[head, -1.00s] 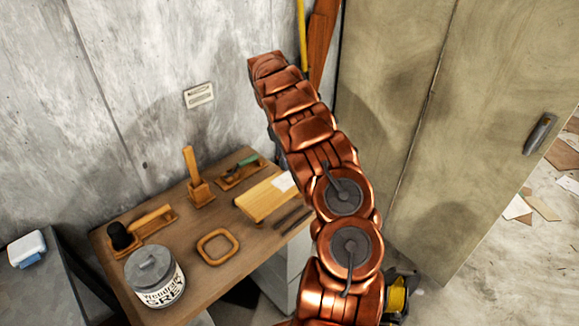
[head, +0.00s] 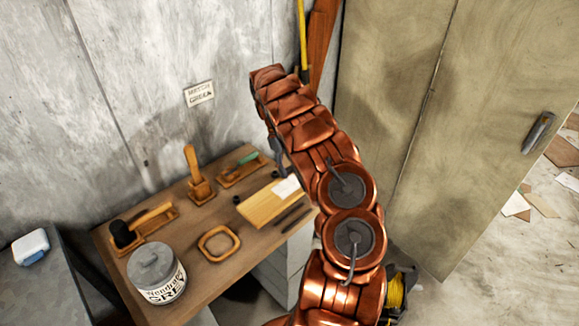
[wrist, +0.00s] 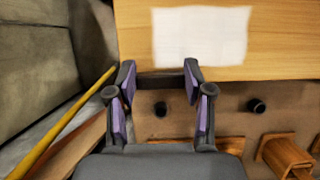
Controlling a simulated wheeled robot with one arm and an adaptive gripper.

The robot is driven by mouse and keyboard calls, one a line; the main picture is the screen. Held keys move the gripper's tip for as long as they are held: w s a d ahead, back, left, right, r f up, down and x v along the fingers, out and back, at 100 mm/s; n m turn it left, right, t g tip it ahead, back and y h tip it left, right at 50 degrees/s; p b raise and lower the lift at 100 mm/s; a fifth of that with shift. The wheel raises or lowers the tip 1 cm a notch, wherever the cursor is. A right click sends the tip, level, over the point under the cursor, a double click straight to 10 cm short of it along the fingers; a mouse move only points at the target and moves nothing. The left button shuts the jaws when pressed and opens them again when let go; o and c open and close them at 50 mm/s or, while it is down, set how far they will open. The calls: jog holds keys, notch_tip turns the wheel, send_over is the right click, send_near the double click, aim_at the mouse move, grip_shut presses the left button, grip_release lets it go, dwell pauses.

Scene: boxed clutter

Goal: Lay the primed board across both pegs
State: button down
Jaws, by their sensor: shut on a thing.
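The primed board (head: 262,208) is a light wooden slab with a white patch on top; it is over the near right part of the workbench. The wrist view shows the board (wrist: 284,42) at the top. My gripper (wrist: 158,72) is shut on the board, its purple-padded fingers overlapping the edge by the white patch; the exact contact is hard to see. Two dark round pegs, one (wrist: 160,108) and another (wrist: 257,106), stand uncovered beside that edge, apart from the board. In the head view my arm hides much of my gripper.
On the workbench (head: 190,238) are a lidded grey paint can (head: 156,270), a square wooden ring (head: 218,243), a brush in a tray (head: 140,228), a wooden holder (head: 199,187) and a green-handled tool (head: 245,160). A tall cabinet (head: 400,120) stands right.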

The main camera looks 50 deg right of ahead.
jog(key=shift+f, duration=0.15)
jog(key=shift+c, duration=2.2)
grip_release()
jog(key=shift+r+p, duration=0.3)
jog(key=shift+r, duration=0.25)
jog(key=p+v, duration=0.3)
jog(key=v, duration=0.9)
